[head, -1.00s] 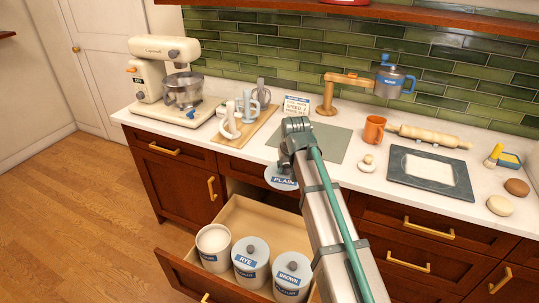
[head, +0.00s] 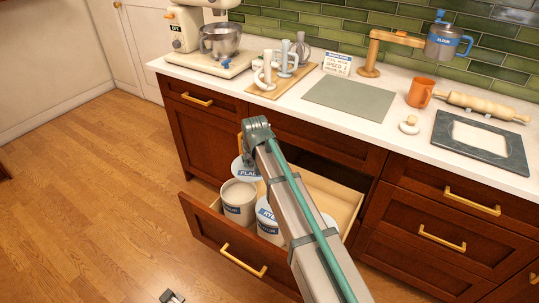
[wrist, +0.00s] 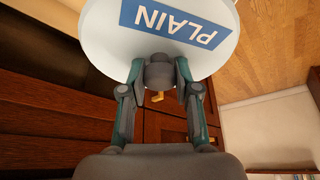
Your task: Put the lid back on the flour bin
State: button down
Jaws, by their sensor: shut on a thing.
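My gripper (wrist: 160,78) is shut on the grey knob of a round white lid (wrist: 205,18) with a blue PLAIN label. In the head view the lid (head: 246,172) hangs just behind and above the open flour bin (head: 239,211), a white tub with a blue label at the drawer's left end. The lid and bin overlap in the picture; I cannot tell the gap between them. White flour shows in the bin's mouth. My arm hides the gripper's fingers in the head view.
The bin stands in a pulled-out wooden drawer (head: 218,232). A lidded RYE bin (head: 268,228) is beside it; a third bin is mostly hidden by my arm. The counter (head: 292,112) above holds a mixer (head: 221,40), a grey mat (head: 350,99) and an orange mug (head: 420,92).

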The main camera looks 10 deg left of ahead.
aim_at(236, 169)
jog(key=shift+n, duration=0.4)
jog(key=a+f, duration=0.1)
jog(key=a, duration=0.1)
jog(key=s+a+f+b, duration=0.1)
jog(key=f, duration=0.1)
jog(key=s+a+f, duration=0.1)
jog(key=a+f, duration=0.1)
jog(key=shift+a+b, duration=0.3)
jog(key=shift+b, duration=0.1)
jog(key=shift+f+b, duration=1.45)
jog(key=shift+f, duration=1.65)
jog(key=shift+f+p, duration=0.15)
jog(key=shift+p, duration=0.25)
jog(key=shift+c, duration=1.4)
grip_release()
